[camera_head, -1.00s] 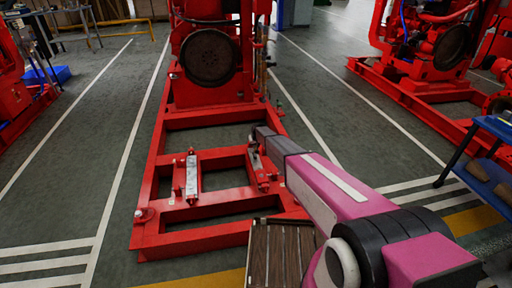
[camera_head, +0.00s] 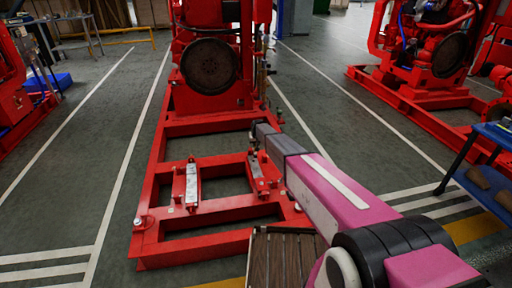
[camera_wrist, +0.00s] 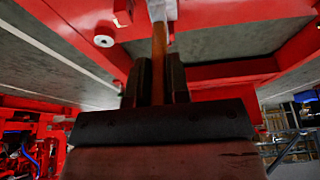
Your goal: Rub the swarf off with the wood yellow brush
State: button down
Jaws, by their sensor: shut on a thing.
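In the wrist view, my gripper (camera_wrist: 158,64) is shut on the yellow-brown wooden handle of the brush (camera_wrist: 159,42). A pale part shows at the brush's far end, cut by the top of the picture. In the head view, my gripper (camera_head: 256,131) is above the right side of the red base frame (camera_head: 147,222), near the right mounting bracket (camera_head: 258,175). The brush cannot be made out there. A left bracket with a pale top (camera_head: 192,184) stands on the frame. I cannot pick out the swarf in either view.
The red pumpset with its dark round flywheel (camera_head: 209,66) stands behind the open frame. A slatted wooden pallet (camera_head: 283,260) lies in front. A blue table (camera_head: 490,135) is at the right, with another red pumpset (camera_head: 430,70) beyond.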

jog(key=w+a, duration=0.3)
jog(key=w, duration=0.8)
jog(key=shift+w+a, duration=0.15)
jog(key=shift+w, duration=0.15)
dwell(0.5)
dwell(0.4)
jog(key=s+d+f, duration=0.1)
jog(key=s+d, duration=0.3)
jog(key=s, duration=0.9)
notch_tip(320, 180, down, 6)
jog(key=shift+w+a, duration=0.2)
jog(key=shift+w, duration=0.05)
jog(key=shift+f, duration=0.1)
